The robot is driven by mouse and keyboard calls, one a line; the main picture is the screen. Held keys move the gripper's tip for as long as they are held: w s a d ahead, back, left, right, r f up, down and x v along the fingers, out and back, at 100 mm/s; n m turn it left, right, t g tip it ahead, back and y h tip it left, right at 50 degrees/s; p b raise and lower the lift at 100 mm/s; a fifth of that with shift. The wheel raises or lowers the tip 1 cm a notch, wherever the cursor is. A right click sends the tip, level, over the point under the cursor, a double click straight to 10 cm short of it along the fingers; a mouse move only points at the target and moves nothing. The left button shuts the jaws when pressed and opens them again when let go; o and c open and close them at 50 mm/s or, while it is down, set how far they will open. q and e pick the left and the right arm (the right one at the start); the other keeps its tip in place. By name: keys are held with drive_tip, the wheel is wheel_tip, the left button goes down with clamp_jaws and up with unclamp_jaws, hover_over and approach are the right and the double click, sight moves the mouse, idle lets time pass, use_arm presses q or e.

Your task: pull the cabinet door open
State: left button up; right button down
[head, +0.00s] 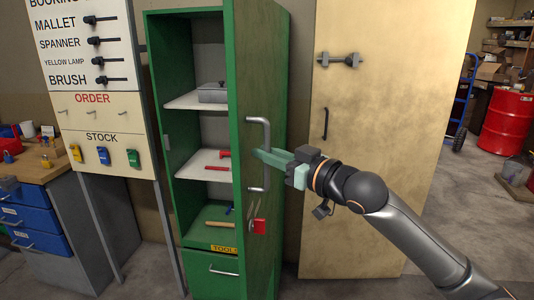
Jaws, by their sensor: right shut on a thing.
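The green cabinet (162,120) stands in the middle of the head view. Its green door (272,80) is swung open on the right side and shows nearly edge-on with its face toward me. The shelves inside are visible. A grey bar handle (257,120) is on the door. My right gripper (262,155) has pale green fingers and is shut on the handle at about its middle; the fingers partly hide the bar. My left gripper is not in view.
Shelves hold a grey box (212,93), red tools (218,167) and a hammer (221,224). A drawer (212,272) is below. A beige door (385,110), blue trolley (462,100) and red drum (506,122) are right.

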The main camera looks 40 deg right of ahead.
drive_tip(key=shift+d+r, duration=0.2)
drive_tip(key=shift+d, duration=0.05)
drive_tip(key=c, duration=1)
unclamp_jaws()
drive_tip(key=shift+w+f, duration=0.1)
drive_tip(key=shift+c, duration=0.2)
drive_tip(key=shift+o, duration=1)
drive_tip(key=shift+a, duration=0.1)
drive_tip(key=shift+f, duration=0.1)
drive_tip(key=s+d+b, duration=0.2)
drive_tip(key=s+b, duration=0.5)
drive_tip(key=s, duration=0.5)
drive_tip(key=shift+s, duration=0.2)
